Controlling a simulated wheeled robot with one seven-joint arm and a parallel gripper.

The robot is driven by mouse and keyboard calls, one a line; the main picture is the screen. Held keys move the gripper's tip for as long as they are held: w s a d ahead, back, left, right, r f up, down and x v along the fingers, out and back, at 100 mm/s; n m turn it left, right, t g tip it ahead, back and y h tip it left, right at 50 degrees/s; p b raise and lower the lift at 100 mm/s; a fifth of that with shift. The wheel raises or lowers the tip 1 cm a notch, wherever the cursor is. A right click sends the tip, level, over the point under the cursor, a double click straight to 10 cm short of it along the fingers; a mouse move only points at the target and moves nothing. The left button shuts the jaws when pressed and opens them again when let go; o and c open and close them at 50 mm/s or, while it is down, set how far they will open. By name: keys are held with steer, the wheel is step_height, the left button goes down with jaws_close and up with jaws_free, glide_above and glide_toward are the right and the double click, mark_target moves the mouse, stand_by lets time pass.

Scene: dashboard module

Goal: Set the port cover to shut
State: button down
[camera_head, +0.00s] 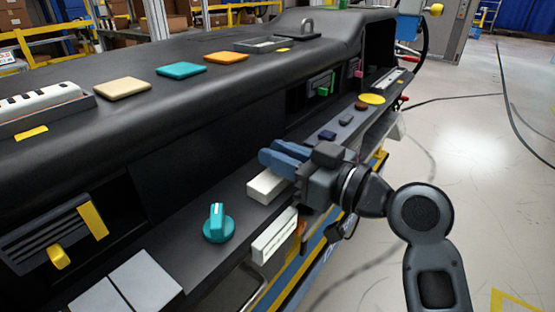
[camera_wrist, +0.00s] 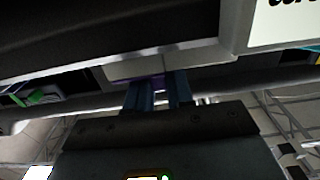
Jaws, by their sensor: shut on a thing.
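A pale box-like piece (camera_head: 268,186), which I take to be the port cover, sits on the dark ledge of the dashboard module, just below my fingers. My gripper (camera_head: 272,158) reaches in from the right with its blue fingers at this piece. In the wrist view, the two blue fingers (camera_wrist: 158,88) meet the pale piece (camera_wrist: 165,64), and a thin purple strip shows at their tips. My gripper is shut on it. The fingertips' exact contact is dark and partly hidden, and I cannot tell the cover's exact angle.
A teal knob (camera_head: 218,224) stands on the ledge to the left. A white plate (camera_head: 274,236) hangs at the ledge's front edge. Dark small blocks and a yellow disc (camera_head: 372,99) lie further right along the ledge. Open floor (camera_head: 460,150) lies to the right.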

steer(key=c, duration=1.1)
jaws_free()
steer(key=shift+d, duration=0.1)
steer(key=b+v, duration=0.1)
steer(key=v, duration=0.6)
steer(key=shift+s+d, duration=0.25)
